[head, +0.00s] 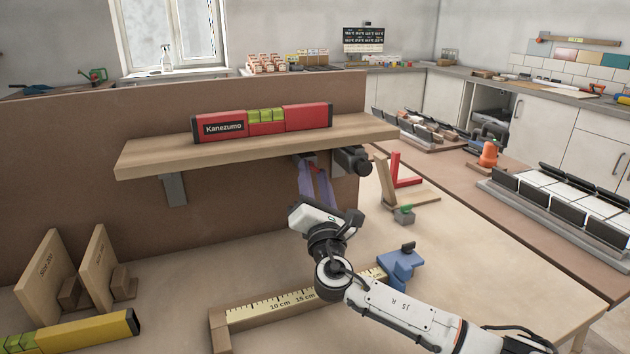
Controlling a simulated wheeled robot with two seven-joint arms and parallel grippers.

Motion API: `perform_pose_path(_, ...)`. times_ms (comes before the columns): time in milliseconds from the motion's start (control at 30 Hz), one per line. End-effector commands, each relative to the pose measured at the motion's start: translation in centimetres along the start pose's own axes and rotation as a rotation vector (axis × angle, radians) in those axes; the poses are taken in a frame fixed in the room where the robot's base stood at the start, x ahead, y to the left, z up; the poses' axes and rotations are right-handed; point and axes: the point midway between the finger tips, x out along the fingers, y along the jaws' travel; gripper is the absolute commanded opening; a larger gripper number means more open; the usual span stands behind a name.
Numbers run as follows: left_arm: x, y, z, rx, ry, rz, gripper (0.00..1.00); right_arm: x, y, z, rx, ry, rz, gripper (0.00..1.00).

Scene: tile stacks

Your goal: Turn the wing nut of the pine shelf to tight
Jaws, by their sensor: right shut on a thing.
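The pine shelf (160,155) juts from a brown panel, its left end lower in the picture, with a grey bracket (175,190) under its left part. My right gripper (312,168) reaches up under the shelf's right part, its purple fingers shut on a small red piece (315,168) that looks like the wing nut. The fingers and the shelf's shadow hide most of it, so its turn angle cannot be read. A dark cylindrical part (352,160) is just right of the fingertips. My left gripper is out of view.
A red spirit level (305,118) lies on the shelf; its bubble is too small to read. On the bench below are a ruler on a wooden frame (262,309), a blue clamp (402,267), a yellow level (75,335) and wooden brackets (110,265).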

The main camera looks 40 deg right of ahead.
Motion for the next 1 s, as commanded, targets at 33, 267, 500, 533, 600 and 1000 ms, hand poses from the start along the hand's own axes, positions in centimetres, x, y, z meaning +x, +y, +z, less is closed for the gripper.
perform_pose_path(33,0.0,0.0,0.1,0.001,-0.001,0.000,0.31,-0.1,0.1,-0.1,0.049,0.002,-0.021,0.09)
perform_pose_path(267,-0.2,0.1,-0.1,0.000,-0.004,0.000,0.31,-0.1,0.3,0.0,0.250,0.002,-0.105,0.09)
perform_pose_path(500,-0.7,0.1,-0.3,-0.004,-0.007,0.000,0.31,0.0,0.6,0.1,0.456,0.003,-0.192,0.09)
perform_pose_path(533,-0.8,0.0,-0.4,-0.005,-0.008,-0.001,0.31,0.0,0.6,0.2,0.480,0.002,-0.202,0.09)
perform_pose_path(600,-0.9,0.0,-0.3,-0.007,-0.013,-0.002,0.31,0.0,0.7,0.2,0.535,0.002,-0.225,0.09)
perform_pose_path(1000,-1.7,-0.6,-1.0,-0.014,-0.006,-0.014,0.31,0.1,0.8,0.3,0.756,0.001,-0.316,0.09)
